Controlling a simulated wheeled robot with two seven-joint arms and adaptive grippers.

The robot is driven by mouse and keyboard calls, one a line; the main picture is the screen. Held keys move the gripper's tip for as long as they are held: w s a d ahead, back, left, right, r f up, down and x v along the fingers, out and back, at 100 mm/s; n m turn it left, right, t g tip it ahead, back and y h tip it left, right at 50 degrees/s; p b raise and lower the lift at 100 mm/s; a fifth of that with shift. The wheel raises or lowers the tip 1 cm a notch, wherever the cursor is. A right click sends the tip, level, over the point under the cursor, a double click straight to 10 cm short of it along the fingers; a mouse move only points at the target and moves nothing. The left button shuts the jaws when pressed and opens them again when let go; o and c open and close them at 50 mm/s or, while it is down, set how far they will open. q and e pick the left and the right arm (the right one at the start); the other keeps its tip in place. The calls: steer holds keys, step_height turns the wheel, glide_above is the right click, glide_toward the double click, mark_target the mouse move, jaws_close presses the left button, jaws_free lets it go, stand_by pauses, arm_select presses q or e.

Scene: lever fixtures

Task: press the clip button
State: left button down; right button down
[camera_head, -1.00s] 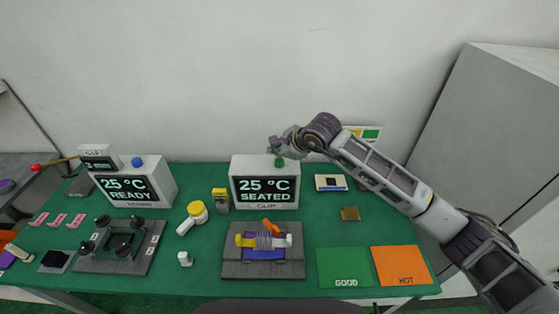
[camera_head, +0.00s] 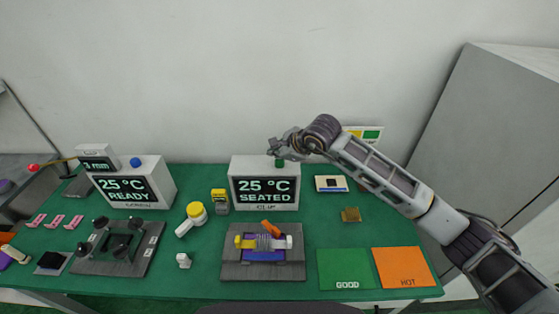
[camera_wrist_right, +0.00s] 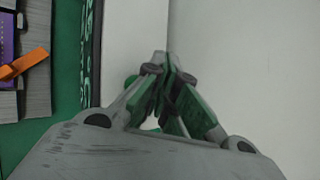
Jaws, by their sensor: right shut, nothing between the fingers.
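The clip box (camera_head: 264,197) is a white box with a dark screen reading "25 °C SEATED" and "CLIP" below it. Its green button (camera_head: 279,163) sits on the top. My right gripper (camera_head: 273,149) is shut and empty, just above the button in the head view; I cannot tell whether they touch. In the right wrist view the shut fingers (camera_wrist_right: 163,65) point along the box top, and a bit of green shows beside them. The clip fixture (camera_head: 262,270), with its orange lever (camera_head: 271,229), stands in front of the box. My left gripper is not in view.
To the left stand a second box (camera_head: 155,175) reading "25 °C READY" with a blue button, and a dark fixture (camera_head: 145,255). A yellow-and-white tool (camera_head: 194,215) lies between. Green (camera_head: 345,268) and orange (camera_head: 403,267) mats lie at right. A grey cabinet rises at far right.

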mark_target(277, 162)
steer(key=shift+f+b, duration=0.6)
stand_by(1.1)
steer(key=shift+r, duration=1.05)
steer(key=shift+r, duration=0.15)
steer(key=shift+r+p, duration=0.85)
steer(key=shift+r, duration=1.5)
steer(key=shift+f, duration=0.1)
